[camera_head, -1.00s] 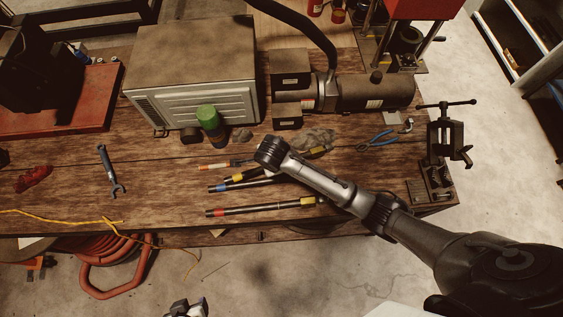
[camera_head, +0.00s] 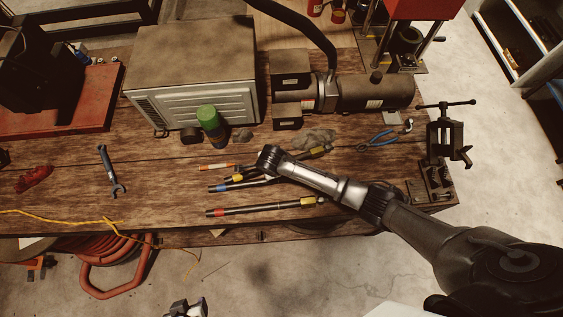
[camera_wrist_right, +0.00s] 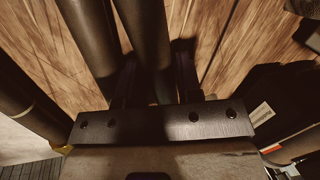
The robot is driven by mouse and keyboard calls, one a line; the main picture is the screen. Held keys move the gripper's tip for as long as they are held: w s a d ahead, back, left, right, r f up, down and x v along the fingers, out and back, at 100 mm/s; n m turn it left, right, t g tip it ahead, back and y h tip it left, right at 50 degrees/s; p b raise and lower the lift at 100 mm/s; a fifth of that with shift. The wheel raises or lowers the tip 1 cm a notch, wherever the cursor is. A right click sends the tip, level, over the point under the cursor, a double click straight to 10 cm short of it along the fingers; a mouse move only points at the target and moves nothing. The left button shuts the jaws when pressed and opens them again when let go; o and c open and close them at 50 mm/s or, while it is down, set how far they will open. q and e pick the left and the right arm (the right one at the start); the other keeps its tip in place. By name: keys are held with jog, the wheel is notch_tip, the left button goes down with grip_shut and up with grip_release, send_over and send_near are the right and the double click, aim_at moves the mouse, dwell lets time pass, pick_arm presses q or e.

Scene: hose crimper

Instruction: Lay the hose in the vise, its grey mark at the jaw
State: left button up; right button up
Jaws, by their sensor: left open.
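Several dark hoses with coloured bands lie on the wooden bench. The front hose (camera_head: 262,208) has a red band and a yellow end. A blue-banded hose (camera_head: 232,186) and an orange-tipped one (camera_head: 215,167) lie behind it, partly under my right wrist. I cannot make out a grey mark. The black vise (camera_head: 445,138) stands at the bench's right end. My right gripper (camera_wrist_right: 156,75) points down over the hoses, its fingers hidden in the head view. In the right wrist view, one dark hose (camera_wrist_right: 146,38) shows between its fingers and another (camera_wrist_right: 90,40) beside them. My left gripper (camera_head: 186,308) is open and empty, low in front of the bench.
A grey box-shaped machine (camera_head: 192,75) and a green-capped can (camera_head: 210,122) stand behind the hoses. Blue pliers (camera_head: 378,140) lie between motor (camera_head: 375,93) and vise. A wrench (camera_head: 110,172) and yellow cord (camera_head: 60,217) lie left.

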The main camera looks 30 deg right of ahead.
jog(key=shift+f, duration=0.1)
jog(key=shift+c, duration=0.5)
grip_shut()
jog(key=shift+r, duration=0.2)
